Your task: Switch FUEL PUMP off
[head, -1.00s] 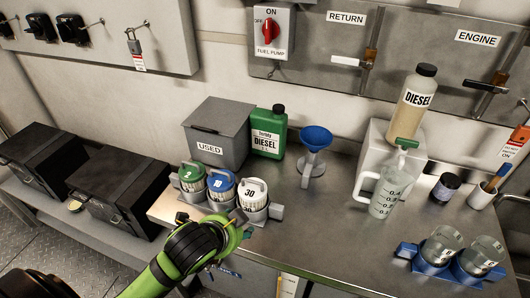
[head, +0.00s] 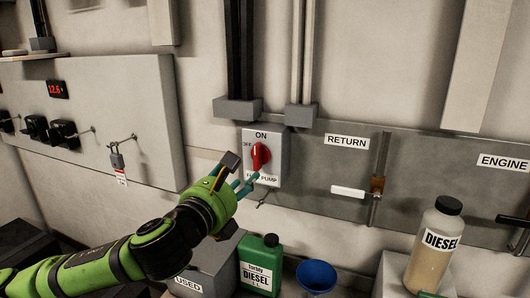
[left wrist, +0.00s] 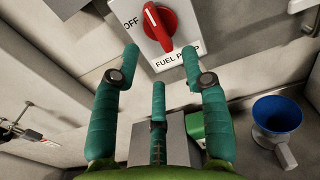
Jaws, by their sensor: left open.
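The FUEL PUMP switch is a red rotary knob (head: 260,157) on a white plate, marked ON at the top and OFF at the upper left. Its handle stands upright, in line with ON. The knob also shows at the top of the left wrist view (left wrist: 160,25). My left gripper (head: 242,176) is open and empty, just below and left of the knob in the head view. In the left wrist view its teal fingers are spread on either side below the knob, apart from it. The gripper partly covers the plate's lower left in the head view. My right gripper is out of view.
A RETURN valve with a white handle (head: 348,191) is right of the switch. Below are a green diesel can (head: 260,268), a blue funnel (head: 316,276) and a grey USED box (head: 205,268). A padlock (head: 117,162) hangs on the left panel.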

